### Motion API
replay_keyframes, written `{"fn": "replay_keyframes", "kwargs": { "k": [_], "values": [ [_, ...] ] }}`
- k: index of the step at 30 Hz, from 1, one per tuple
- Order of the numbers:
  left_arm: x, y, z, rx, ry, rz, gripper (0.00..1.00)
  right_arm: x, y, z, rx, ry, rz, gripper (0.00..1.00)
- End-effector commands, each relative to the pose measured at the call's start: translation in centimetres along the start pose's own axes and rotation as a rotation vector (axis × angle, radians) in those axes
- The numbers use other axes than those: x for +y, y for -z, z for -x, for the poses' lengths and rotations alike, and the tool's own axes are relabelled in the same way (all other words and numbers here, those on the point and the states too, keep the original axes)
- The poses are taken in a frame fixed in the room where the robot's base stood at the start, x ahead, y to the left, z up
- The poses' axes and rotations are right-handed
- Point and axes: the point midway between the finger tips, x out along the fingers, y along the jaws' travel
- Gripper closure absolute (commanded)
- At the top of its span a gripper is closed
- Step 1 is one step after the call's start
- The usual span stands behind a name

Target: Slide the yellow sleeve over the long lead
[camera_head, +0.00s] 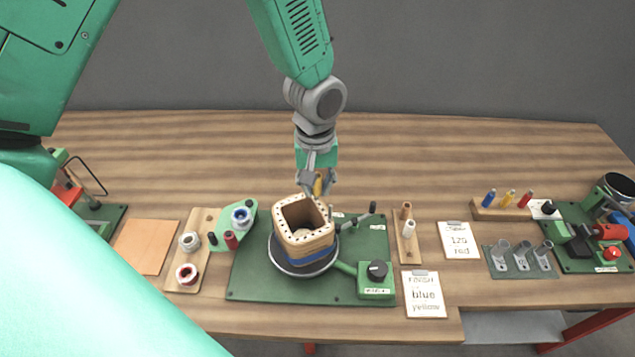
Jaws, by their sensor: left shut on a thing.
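The coil (305,244) is a square, hollow tan former with a blue band near its base. It stands on a round dark turntable on a green plate (255,285) in the middle of the table. My left gripper (318,188) is just behind the coil's rear rim, pointing down. It is shut on a small yellow piece, which looks like the yellow sleeve (318,184). The fingers partly cover the sleeve. The long lead is too small and covered to make out, so I cannot tell whether the sleeve is around it. My right gripper is out of view.
A wooden block (500,213) holds blue, yellow and red sticks at the right. Grey cups (522,256) stand in front of it. Cards (424,295) and a spool board (193,250) flank the green plate. The table behind the coil is clear.

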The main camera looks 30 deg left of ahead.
Motion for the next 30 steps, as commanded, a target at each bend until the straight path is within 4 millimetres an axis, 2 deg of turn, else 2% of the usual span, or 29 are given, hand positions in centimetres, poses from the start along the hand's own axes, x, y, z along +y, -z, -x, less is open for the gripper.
{"fn": "replay_keyframes", "kwargs": {
  "k": [12,15,22,24,30],
  "values": [
    [-0.02,0.01,-0.49,0.001,0.0,0.0,0.91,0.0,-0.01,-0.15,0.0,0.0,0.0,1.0],
    [-0.01,0.01,-0.49,0.001,0.0,0.0,0.57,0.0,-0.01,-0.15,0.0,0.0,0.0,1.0],
    [-0.01,0.01,-0.49,0.0,0.0,0.0,0.57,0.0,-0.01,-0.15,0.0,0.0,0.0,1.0],
    [-0.01,0.0,-0.49,0.0,0.0,0.0,0.4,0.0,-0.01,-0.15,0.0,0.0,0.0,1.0],
    [-0.01,0.0,-0.49,0.0,0.0,0.0,0.4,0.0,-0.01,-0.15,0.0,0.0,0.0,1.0]
  ]
}}
